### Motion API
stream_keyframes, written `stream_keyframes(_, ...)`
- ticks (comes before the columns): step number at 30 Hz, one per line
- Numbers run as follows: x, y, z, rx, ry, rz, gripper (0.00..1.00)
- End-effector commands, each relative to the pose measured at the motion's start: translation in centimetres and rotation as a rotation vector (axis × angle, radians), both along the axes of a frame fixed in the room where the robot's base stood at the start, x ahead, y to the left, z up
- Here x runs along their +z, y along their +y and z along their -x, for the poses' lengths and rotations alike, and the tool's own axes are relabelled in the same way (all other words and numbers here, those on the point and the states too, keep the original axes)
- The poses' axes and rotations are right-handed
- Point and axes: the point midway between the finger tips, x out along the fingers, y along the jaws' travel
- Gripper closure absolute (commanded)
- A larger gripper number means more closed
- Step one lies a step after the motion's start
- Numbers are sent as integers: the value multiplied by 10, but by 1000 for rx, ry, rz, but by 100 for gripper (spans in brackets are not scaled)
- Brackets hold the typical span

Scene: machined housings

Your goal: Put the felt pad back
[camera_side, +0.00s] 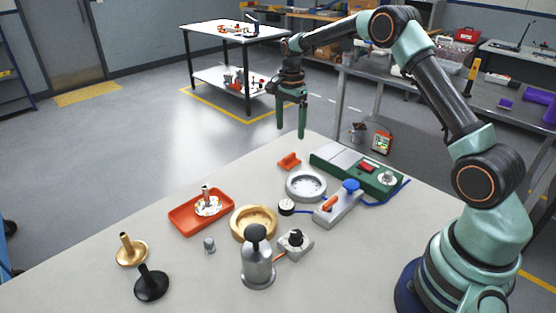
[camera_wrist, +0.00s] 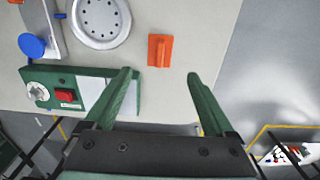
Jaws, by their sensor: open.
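I cannot tell for sure which piece is the felt pad. A white speckled disc (camera_side: 207,209) with an upright metal stem sits in a shallow orange tray (camera_side: 183,228) at the left of the table. A small flat orange piece with a raised rib (camera_side: 289,162) lies alone near the far edge. In the wrist view this orange piece (camera_wrist: 160,50) lies ahead of the fingertips, roughly centred between them. My gripper (camera_side: 291,132) is open and empty, raised near the table's far edge. Its two green fingers also show in the wrist view (camera_wrist: 159,73).
A silver ring housing (camera_side: 306,186), a brass ring housing (camera_side: 254,223), a green unit (camera_side: 357,172) and a grey switch block (camera_side: 338,207) stand mid-table. A steel bottle (camera_side: 257,262), brass (camera_side: 131,252) and black (camera_side: 151,285) stemmed discs are nearer. The front right is clear.

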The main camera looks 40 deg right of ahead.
Motion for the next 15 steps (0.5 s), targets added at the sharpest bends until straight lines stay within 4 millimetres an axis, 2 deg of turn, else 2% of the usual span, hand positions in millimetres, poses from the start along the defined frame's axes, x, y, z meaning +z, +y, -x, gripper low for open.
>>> stream_keyframes(8, 29, 7, 4, 56, -20, 5, 11)
stream_keyframes(11, 53, 18, 12, 157, -53, 16, 11)
stream_keyframes(15, 92, 39, 35, 353, -110, 42, 11)
